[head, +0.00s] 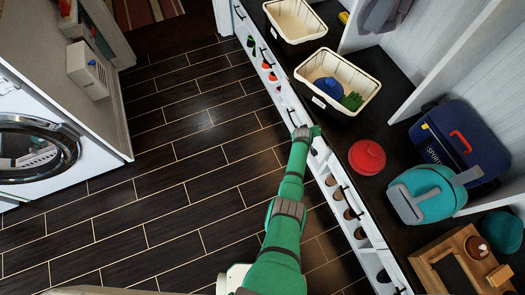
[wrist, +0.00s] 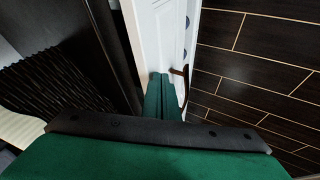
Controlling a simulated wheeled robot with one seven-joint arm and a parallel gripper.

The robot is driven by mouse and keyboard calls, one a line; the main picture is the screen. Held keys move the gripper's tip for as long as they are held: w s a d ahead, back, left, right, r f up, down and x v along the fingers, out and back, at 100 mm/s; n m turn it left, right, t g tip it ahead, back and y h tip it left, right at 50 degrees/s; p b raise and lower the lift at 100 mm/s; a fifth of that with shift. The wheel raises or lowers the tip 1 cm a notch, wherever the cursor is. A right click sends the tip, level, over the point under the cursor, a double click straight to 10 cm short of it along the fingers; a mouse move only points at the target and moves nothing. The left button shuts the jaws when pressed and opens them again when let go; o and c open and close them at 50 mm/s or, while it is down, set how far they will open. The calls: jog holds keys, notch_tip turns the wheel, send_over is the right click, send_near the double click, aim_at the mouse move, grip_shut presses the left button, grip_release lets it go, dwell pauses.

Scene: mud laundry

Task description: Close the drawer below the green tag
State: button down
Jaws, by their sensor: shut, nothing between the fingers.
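My gripper (head: 314,132) is at the white front of the low bench, by its dark top edge, in the head view. In the wrist view my gripper (wrist: 162,80) is shut and empty, its green fingers together against or very near a white drawer front (wrist: 160,30). A brown bar handle (wrist: 181,82) is on that front, just right of the fingertips. In the head view a row of white drawer fronts (head: 335,168) with dark handles runs along the bench. I cannot make out a green tag for sure, nor how far any drawer stands out.
A washer (head: 40,150) stands left. The dark tiled floor (head: 180,150) between is clear.

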jog(key=shift+w+d, duration=0.35)
jog(key=shift+w, duration=0.25)
